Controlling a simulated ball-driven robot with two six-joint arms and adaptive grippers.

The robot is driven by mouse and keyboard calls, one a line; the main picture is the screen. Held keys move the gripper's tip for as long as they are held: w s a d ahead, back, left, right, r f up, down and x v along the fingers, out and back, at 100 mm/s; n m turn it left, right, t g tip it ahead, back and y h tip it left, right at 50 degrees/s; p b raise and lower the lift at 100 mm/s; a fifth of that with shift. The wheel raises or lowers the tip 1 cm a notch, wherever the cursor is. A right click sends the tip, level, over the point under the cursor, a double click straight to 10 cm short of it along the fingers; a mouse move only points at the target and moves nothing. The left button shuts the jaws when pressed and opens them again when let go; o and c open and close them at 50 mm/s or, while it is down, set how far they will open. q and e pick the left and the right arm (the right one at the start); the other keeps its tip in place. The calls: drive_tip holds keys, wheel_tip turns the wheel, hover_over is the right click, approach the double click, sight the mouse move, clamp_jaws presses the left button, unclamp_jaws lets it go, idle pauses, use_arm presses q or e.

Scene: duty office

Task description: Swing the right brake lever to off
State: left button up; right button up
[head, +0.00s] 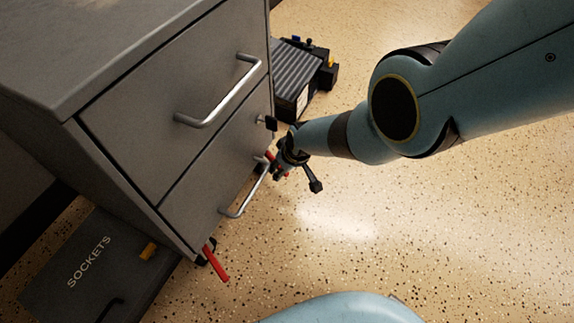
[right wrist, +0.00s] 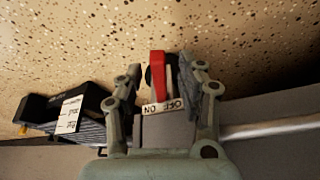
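A grey drawer cabinet (head: 150,130) stands at the left in the head view. The right brake lever is red; in the right wrist view (right wrist: 158,76) it stands between my fingers, above a white label (right wrist: 163,106) reading ON and OFF, upside down. My right gripper (head: 284,166) is low by the cabinet's far front corner; it also shows in the right wrist view (right wrist: 162,82). Its fingers are apart, one on each side of the lever, with gaps visible. In the head view the gripper mostly hides this lever. My left gripper is out of view.
Another red lever (head: 216,263) sticks out at the cabinet's near bottom corner. Two drawer handles (head: 222,97) (head: 242,196) project from the front. A dark case marked SOCKETS (head: 60,285) lies at lower left. A black ribbed box (head: 298,72) stands behind the gripper. Speckled floor at right is clear.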

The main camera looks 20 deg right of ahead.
drive_tip(key=shift+r, duration=0.1)
drive_tip(key=shift+s+r, duration=0.25)
drive_tip(key=shift+r, duration=0.1)
drive_tip(key=s+d, duration=0.3)
drive_tip(key=s, duration=0.8)
drive_tip(key=shift+s+d, duration=0.25)
drive_tip(key=shift+r, duration=0.1)
